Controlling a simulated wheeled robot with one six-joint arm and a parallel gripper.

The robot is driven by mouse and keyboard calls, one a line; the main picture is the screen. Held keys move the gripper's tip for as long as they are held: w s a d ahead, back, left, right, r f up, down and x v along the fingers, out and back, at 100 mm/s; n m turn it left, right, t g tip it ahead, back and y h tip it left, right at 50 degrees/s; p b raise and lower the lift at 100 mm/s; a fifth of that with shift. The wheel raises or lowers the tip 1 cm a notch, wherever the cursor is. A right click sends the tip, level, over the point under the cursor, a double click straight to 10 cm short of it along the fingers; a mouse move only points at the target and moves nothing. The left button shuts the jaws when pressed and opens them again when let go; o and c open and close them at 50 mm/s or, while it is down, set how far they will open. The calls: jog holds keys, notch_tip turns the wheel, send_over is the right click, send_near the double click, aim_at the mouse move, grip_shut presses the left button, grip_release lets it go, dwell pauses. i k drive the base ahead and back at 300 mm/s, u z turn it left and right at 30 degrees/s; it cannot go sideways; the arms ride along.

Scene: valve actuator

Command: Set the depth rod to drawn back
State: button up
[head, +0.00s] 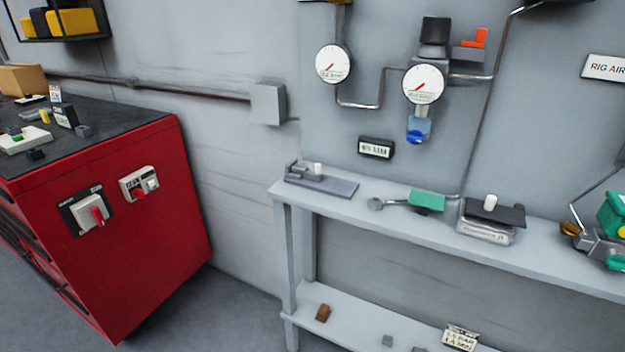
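I cannot tell for certain which part is the depth rod. On the grey shelf bench (560,251), a flat grey fixture (335,186) at the left end carries a short white peg (318,168) and a small raised bracket. Right of it, a thin rod with a round grey end (375,204) runs to a green block (427,200). Further right, a grey box-like device (486,230) has a dark plate (497,213) and a white knob (490,201) on top. My gripper is not in view.
A red cabinet (150,240) with two switch panels stands at the left, small items on its dark top. Two pressure gauges (333,64) (423,84) and pipes hang on the wall above the bench. A green-and-grey device (610,228) sits at the right edge. Floor shows between cabinet and bench.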

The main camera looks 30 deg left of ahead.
aim_at(316, 174)
jog(key=z, duration=0.05)
jog(key=k, duration=0.5)
jog(key=u, duration=0.6)
jog(key=i, duration=1.25)
jog(key=u, duration=0.1)
